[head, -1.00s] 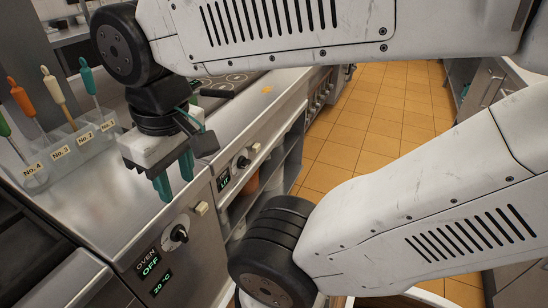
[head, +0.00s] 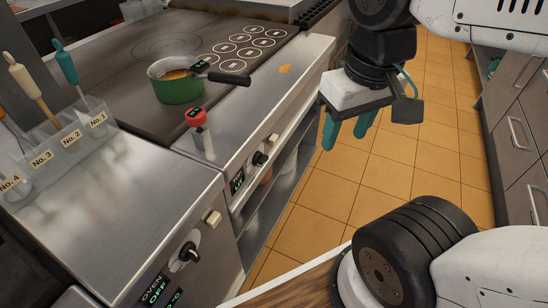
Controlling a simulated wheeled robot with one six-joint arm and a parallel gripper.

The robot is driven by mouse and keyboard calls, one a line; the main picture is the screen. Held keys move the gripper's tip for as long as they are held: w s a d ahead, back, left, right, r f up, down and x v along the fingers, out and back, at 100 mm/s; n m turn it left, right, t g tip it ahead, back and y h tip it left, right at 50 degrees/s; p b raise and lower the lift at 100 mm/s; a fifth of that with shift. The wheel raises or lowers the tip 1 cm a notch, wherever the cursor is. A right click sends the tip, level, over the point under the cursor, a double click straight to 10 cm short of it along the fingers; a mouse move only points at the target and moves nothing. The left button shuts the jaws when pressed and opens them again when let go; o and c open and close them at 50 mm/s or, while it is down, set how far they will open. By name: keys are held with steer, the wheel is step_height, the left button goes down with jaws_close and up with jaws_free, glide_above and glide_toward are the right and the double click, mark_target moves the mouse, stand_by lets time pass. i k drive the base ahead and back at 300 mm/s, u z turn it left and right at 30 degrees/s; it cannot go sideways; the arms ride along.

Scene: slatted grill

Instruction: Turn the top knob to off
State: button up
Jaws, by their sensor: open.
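In the head view, a black knob with a light base (head: 260,158) is on the front panel of the cooktop, beside a small green display (head: 238,182) too small to read. A second black knob (head: 189,253) is on the nearer panel, beside the oven display (head: 156,291), which reads OFF. I cannot tell the knobs' exact settings. My gripper (head: 344,140) is open and empty, with its green fingers pointing down. In the picture it is right of and slightly above the cooktop knob, over the floor side and apart from the panel.
A green pot (head: 178,90) with a black handle stands on the cooktop. A red-topped shaker (head: 201,138) stands on the steel edge. A clear holder (head: 60,145) with numbered utensils is at left. Small light buttons (head: 213,217) sit by the knobs. Orange tiled floor (head: 400,170) is open at right.

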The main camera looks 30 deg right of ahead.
mark_target(259, 159)
steer(key=z, duration=1.5)
steer(key=k, duration=0.75)
steer(key=u, duration=1.95)
steer(key=i, duration=0.5)
steer(key=u, duration=0.05)
